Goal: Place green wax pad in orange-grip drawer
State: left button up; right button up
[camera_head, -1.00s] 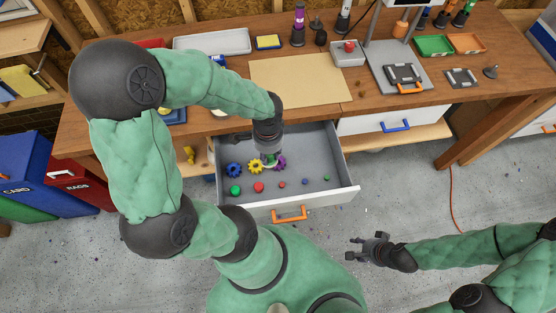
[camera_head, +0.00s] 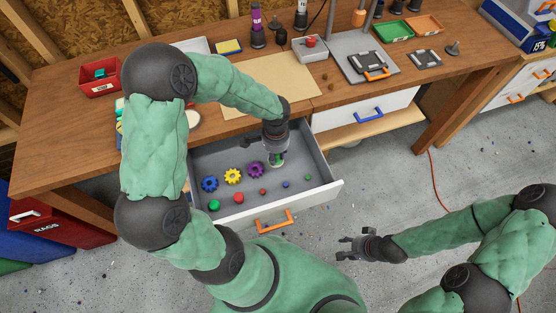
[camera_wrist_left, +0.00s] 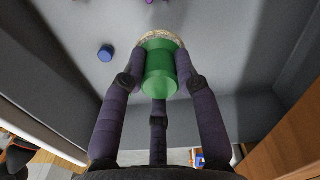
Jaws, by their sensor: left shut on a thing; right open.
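The open drawer with the orange grip (camera_head: 274,222) is pulled out below the bench. My left gripper (camera_head: 276,160) reaches down into it from above. It is shut on the green wax pad (camera_wrist_left: 160,68), a green cylinder with a pale, rough-looking disc at its far end. The pad also shows in the head view (camera_head: 277,160), partly hidden by the fingers. In the left wrist view the pad is between the dark fingers, over the grey drawer floor; I cannot tell whether it touches the floor. My right gripper (camera_head: 352,248) is open and empty, away from the drawer.
In the drawer lie a blue gear (camera_head: 209,184), a yellow gear (camera_head: 232,176), a purple gear (camera_head: 257,170) and several small coloured pieces along the front. The drawer's right floor is mostly clear. A closed drawer with a blue handle (camera_head: 369,115) is to the right.

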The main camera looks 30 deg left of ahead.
aim_at(278, 158)
pick_arm(q)
jog(key=shift+w+d+f, duration=0.1)
jog(key=shift+w+f, duration=0.15)
jog(key=shift+f, duration=0.15)
jog(key=shift+w+f+b, duration=0.15)
jog(key=shift+f+b, duration=0.35)
jog(key=shift+f, duration=0.4)
jog(key=shift+w+f+b, duration=0.1)
jog(key=shift+f+b, duration=0.4)
jog(key=shift+f, duration=0.35)
jog(key=shift+f, duration=0.15)
jog(key=o, duration=1.1)
jog(key=shift+r, duration=0.45)
notch_tip(278, 158, up, 12)
jog(key=p, duration=0.4)
jog(key=shift+d+f, duration=0.1)
jog(key=shift+f, duration=0.15)
